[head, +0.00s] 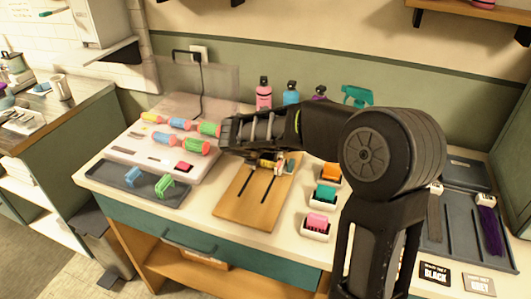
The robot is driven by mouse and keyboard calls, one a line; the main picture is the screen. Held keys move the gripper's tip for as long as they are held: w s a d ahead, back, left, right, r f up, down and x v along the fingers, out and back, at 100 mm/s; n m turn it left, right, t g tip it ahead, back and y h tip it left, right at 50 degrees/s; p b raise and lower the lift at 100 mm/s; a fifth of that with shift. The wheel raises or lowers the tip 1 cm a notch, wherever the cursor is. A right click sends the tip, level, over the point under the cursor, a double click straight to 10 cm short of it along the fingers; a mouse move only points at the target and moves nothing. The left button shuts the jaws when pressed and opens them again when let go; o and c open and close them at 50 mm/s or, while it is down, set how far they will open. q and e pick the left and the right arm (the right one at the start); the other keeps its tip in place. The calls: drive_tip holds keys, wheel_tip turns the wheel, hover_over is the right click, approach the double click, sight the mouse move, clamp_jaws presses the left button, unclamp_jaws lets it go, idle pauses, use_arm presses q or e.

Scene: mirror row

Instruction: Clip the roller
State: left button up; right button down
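A small roller, seemingly yellow, (267,163) shows at the far end of a wooden board (237,208) with two dark slots. My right arm comes in from the lower right, and its gripper (262,154) is over that roller. The gripper's body hides its fingertips, so I cannot tell whether it holds the roller. A blue clip (132,177) and a green clip (165,186) sit in a dark tray (118,185) at the left. Several coloured rollers, including a green one (208,129), lie on a white stand (125,147). My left gripper is out of view.
Three white holders with orange (329,171), teal (326,192) and pink (317,221) pieces stand right of the board. Pink (264,97) and blue (291,96) bottles stand behind. A dark tray (466,232) with hair strands is at right. The counter's front strip is clear.

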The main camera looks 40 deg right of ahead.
drive_tip(key=shift+f, duration=0.15)
drive_tip(key=c, duration=1.2)
unclamp_jaws()
drive_tip(key=shift+o, duration=0.5)
drive_tip(key=shift+o, duration=1.2)
drive_tip(key=shift+r+p, duration=3.25)
drive_tip(key=shift+r, duration=0.3)
